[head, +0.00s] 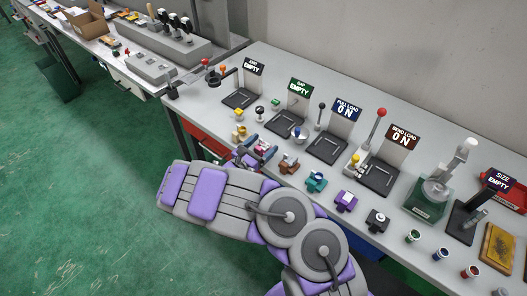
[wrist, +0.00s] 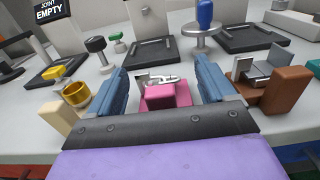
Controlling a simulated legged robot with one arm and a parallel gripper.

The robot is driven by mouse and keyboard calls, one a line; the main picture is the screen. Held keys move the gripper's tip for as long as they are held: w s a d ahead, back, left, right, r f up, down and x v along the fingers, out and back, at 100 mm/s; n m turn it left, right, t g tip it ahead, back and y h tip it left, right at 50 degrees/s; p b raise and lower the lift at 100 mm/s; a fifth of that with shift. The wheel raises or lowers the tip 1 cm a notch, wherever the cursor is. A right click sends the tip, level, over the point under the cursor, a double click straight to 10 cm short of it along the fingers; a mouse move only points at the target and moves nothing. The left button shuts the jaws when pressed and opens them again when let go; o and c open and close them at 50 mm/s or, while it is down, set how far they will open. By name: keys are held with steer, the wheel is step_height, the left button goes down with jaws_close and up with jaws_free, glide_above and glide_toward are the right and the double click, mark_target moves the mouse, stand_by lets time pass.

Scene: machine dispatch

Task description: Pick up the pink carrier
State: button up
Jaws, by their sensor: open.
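The pink carrier (wrist: 168,97) sits on the grey bench, centred between my two blue fingers in the wrist view. It has a pink block body with a silver metal piece on top. My gripper (wrist: 162,82) is open, with one finger on each side of the carrier and a visible gap on both sides. I cannot tell whether the fingertips reach past it. In the head view my gripper (head: 257,149) is at the bench's front edge and largely hides the carrier.
A brass-cup carrier (wrist: 76,94) stands close on the left and a brown carrier (wrist: 286,91) close on the right. Behind are black trays (wrist: 162,51) and a blue cylinder on a round stand (wrist: 201,36). Teal (head: 316,181) and purple (head: 346,200) carriers line the bench front.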

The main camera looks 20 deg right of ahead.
steer(key=shift+w+d, duration=0.25)
steer(key=shift+a, duration=0.65)
steer(key=c, duration=0.3)
steer(key=shift+d, duration=0.55)
steer(key=c, duration=0.6)
steer(key=shift+a, duration=0.1)
steer(key=c, duration=0.3)
steer(key=shift+a, duration=0.2)
